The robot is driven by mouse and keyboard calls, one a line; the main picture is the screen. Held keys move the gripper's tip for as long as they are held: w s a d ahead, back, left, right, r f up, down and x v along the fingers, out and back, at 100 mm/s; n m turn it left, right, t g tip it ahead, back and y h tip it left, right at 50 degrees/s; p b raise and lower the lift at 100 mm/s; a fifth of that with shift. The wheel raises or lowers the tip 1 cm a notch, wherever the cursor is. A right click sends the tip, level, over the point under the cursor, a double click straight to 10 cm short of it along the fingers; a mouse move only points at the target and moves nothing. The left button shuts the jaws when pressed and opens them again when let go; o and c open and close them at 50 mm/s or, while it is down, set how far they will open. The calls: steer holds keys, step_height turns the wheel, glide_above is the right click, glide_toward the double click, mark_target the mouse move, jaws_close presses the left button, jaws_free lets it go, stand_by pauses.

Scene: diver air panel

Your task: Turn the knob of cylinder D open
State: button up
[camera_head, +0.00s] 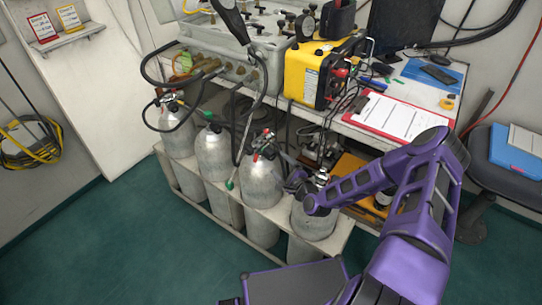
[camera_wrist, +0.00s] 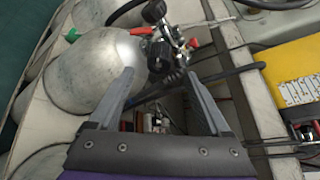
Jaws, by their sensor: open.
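Several grey cylinders stand in a row in the head view, and I can read no letter on them. The nearest, at the right end, is a cylinder (camera_head: 313,222) partly hidden by my arm. Beside it to the left is a cylinder (camera_head: 262,187) with a red-handled valve (camera_head: 265,145). My gripper (camera_head: 288,172) is between these two. In the wrist view my gripper (camera_wrist: 159,76) is open, with nothing between the fingers. A black knob and metal valve (camera_wrist: 160,45) with red parts lie just beyond the fingertips, on a large cylinder (camera_wrist: 90,68). I see no contact.
A pale rack (camera_head: 335,240) holds the cylinders. Black hoses (camera_head: 246,115) hang from the grey panel (camera_head: 240,45) to the valves. A yellow box (camera_head: 305,75) and a red clipboard (camera_head: 390,118) are on the bench above. The green floor in front is clear.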

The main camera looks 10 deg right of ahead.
mark_target(272, 157)
steer(key=x, duration=0.7)
steer(key=shift+w+a+f, duration=0.1)
steer(key=shift+w, duration=0.2)
jaws_close()
